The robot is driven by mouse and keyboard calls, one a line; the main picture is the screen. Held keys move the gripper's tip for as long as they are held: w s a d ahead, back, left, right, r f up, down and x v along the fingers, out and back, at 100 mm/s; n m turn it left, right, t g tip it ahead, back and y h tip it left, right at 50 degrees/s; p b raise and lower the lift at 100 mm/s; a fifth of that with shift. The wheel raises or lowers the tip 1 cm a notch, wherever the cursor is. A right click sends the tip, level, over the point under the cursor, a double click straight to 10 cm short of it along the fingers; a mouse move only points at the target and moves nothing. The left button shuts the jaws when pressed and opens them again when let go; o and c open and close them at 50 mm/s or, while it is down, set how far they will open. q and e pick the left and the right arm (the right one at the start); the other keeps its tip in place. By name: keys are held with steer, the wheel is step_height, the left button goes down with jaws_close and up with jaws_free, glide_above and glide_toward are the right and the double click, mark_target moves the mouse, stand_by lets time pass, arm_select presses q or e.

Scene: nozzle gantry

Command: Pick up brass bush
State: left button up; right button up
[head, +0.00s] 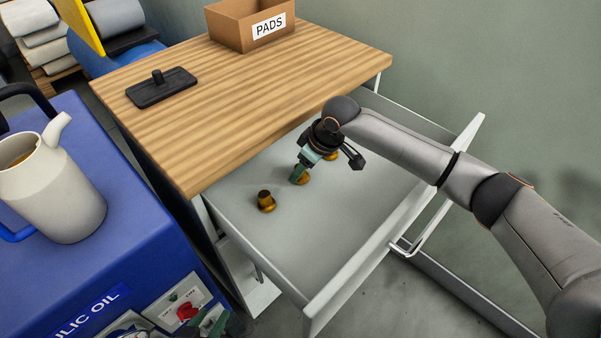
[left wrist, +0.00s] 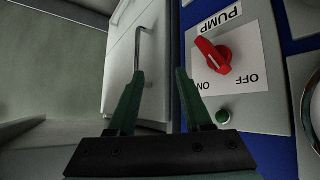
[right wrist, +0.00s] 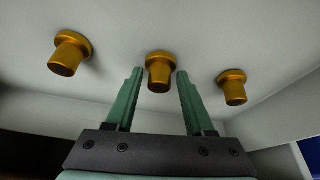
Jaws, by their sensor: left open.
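Three flanged brass bushes stand in the open drawer (head: 335,215): the near one (head: 266,203), the middle one (head: 304,178) and the far one (head: 331,156). In the right wrist view they form a row, left (right wrist: 70,54), middle (right wrist: 158,70) and right (right wrist: 232,87). My right gripper (head: 299,173) reaches down at the middle bush and partly hides it in the head view. Its fingers (right wrist: 159,76) are open, one on each side of that bush, with slight gaps showing. My left gripper (left wrist: 160,76) is open and empty near the pump panel.
The wooden worktop (head: 240,90) overhangs the drawer's back and carries a PADS box (head: 250,25) and a black float (head: 161,87). A blue oil cabinet (head: 125,220) with a jug (head: 55,190) stands left. A red pump knob (left wrist: 213,55) is beside my left gripper.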

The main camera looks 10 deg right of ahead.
jaws_close()
stand_by(0.3)
steer(key=shift+r, duration=0.2)
